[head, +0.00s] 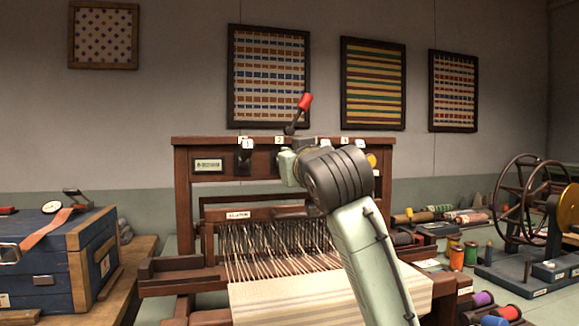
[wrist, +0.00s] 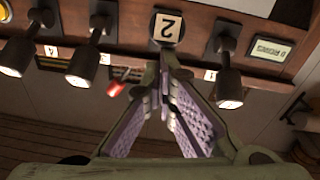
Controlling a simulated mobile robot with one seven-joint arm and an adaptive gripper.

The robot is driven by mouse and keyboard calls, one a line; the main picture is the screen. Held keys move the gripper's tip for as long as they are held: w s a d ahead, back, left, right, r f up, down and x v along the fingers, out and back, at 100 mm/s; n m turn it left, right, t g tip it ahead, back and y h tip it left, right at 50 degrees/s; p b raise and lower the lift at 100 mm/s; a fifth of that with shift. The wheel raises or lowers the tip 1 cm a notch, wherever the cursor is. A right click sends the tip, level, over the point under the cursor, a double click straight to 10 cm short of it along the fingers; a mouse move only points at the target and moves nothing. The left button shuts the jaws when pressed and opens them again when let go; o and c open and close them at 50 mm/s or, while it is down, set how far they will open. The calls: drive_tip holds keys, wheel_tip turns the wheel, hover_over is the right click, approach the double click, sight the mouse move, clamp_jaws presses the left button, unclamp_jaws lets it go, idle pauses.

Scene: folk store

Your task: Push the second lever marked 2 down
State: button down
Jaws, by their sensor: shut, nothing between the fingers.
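My gripper (wrist: 164,78) is shut and empty; its purple-padded fingers come together at the tips in the upside-down wrist view. In the head view, my gripper (head: 288,166) is at the loom's upper beam (head: 205,146), covering much of the lever row. A small "2" tag (head: 279,140) shows on the beam's top edge.
Another dark lever (wrist: 229,85) stands close beside my fingers in the wrist view, with two more (wrist: 88,62) (wrist: 20,50) on the other side. A red-tipped handle (head: 305,101) rises above the beam. Loom threads (head: 270,245) lie below.

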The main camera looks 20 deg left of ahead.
drive_tip(key=shift+f+b, duration=0.3)
drive_tip(key=shift+f, duration=0.5)
drive_tip(key=shift+s+f, duration=0.1)
